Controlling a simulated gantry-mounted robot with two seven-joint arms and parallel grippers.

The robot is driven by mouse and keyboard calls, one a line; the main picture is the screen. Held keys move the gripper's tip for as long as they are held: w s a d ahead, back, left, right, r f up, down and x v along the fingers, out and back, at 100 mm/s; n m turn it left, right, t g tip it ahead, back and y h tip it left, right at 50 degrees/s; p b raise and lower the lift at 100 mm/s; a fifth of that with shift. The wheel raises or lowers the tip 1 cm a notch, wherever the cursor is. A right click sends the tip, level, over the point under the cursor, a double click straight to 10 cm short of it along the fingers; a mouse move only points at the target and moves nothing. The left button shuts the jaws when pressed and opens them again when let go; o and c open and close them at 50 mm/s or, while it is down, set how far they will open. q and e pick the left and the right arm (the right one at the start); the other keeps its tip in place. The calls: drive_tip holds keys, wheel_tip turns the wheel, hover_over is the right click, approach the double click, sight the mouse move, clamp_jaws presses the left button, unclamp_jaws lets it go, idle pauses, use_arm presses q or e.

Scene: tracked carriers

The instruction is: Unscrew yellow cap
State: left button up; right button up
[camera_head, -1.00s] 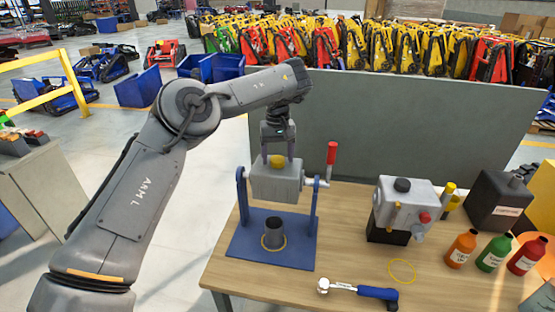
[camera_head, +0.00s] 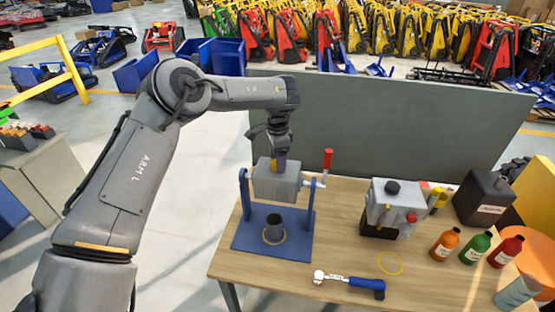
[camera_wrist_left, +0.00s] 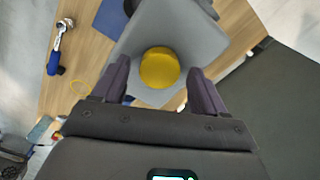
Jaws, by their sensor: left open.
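The yellow cap (camera_wrist_left: 160,68) sits on top of the grey block (camera_head: 277,180), which hangs between the two posts of a blue stand (camera_head: 243,243). My left gripper (camera_head: 281,160) points down just above the block and largely hides the cap in the head view. In the left wrist view the two dark fingers (camera_wrist_left: 159,72) are open, one on each side of the cap, with visible gaps between them and it. My right gripper is not in view.
A red-handled lever (camera_head: 327,160) rises at the stand's right. A ratchet wrench (camera_head: 350,283) and a yellow ring (camera_head: 390,263) lie in front. A grey unit (camera_head: 392,205), a dark canister (camera_head: 485,197) and several bottles (camera_head: 476,248) stand at the right. A panel (camera_head: 400,125) stands behind.

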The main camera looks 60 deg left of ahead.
use_arm(q)
drive_tip(key=m+p, duration=0.1)
drive_tip(key=m, duration=0.4)
drive_tip(key=shift+r, duration=0.15)
drive_tip(key=m+p, duration=0.1)
drive_tip(key=m, duration=0.2)
drive_tip(key=shift+m, duration=1.4)
drive_tip(key=c, duration=0.8)
drive_tip(key=n+b, duration=0.1)
drive_tip(key=n, duration=0.1)
drive_tip(key=n+b, duration=0.2)
drive_tip(key=f+n+b, duration=0.1)
drive_tip(key=n+b, duration=0.1)
drive_tip(key=shift+n, duration=0.4)
drive_tip(key=shift+c, duration=0.2)
drive_tip(key=shift+r+n+b, duration=0.2)
drive_tip(key=shift+n+b, duration=0.3)
drive_tip(key=shift+n, duration=0.7)
drive_tip(key=shift+r+n, duration=0.15)
drive_tip(key=shift+n, duration=0.25)
